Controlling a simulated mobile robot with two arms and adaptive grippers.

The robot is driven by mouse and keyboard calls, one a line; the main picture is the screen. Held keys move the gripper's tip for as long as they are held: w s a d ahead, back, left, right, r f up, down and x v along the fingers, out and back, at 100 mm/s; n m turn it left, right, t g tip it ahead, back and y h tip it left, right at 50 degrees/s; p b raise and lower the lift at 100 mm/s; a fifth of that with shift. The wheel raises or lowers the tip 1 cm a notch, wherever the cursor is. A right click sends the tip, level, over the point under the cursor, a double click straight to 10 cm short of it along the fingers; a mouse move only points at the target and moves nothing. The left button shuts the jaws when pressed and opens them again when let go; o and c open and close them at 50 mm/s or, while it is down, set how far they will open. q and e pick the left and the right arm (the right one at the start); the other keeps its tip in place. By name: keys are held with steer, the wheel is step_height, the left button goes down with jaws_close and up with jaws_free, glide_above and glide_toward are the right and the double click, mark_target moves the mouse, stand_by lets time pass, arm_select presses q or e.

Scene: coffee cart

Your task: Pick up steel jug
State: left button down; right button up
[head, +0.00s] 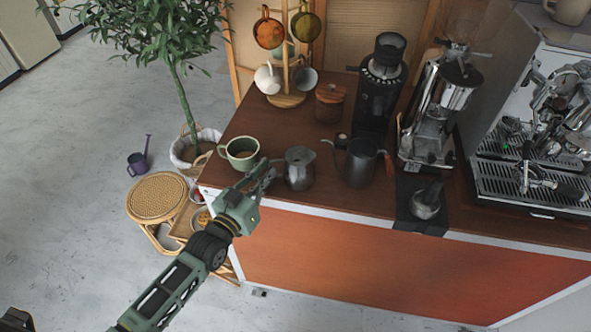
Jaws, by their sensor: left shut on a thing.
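The steel jug (299,170), a small grey metal pitcher, is upright near the counter's front edge. My left gripper (266,174) reaches in from the lower left and is shut at the jug's left side, on its handle, which the fingers partly hide. I cannot tell whether the jug's base touches the counter. My right gripper is not in view.
A green mug (240,154) stands just left of the jug, close to my fingers. A dark gooseneck kettle (361,164) stands close on its right. Behind are a lidded wooden jar (330,104) and a mug tree (286,100). Bare counter (250,122) lies behind the green mug.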

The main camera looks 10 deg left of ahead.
arm_select(q)
steer(key=shift+r, duration=0.1)
step_height(320, 180, up, 10)
steer(key=shift+b, duration=0.35)
stand_by(0.4)
